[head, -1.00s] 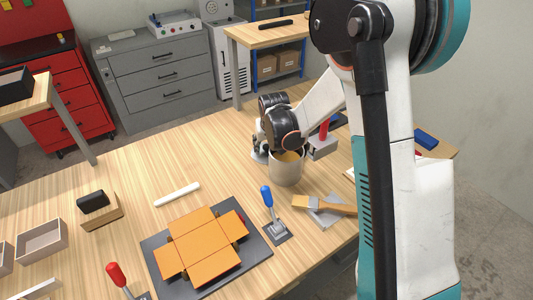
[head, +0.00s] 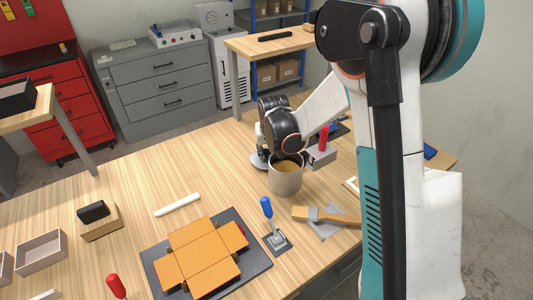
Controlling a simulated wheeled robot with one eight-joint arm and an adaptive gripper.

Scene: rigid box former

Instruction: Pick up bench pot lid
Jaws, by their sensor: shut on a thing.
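The bench pot (head: 286,180) is a grey cylinder standing upright on the wooden bench, open at the top with a brownish inside. My gripper (head: 262,148) is just behind and left of the pot, pointing down and partly hidden by my dark wrist. A flat grey round piece, which looks like the pot lid (head: 259,163), shows under the fingers, beside the pot and off its mouth. The gripper is shut on it. I cannot tell whether the lid touches the bench.
A grey block with a red top (head: 321,150) stands close right of the pot. The orange box blank (head: 205,250) lies at front left. Bench left of the gripper is clear.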

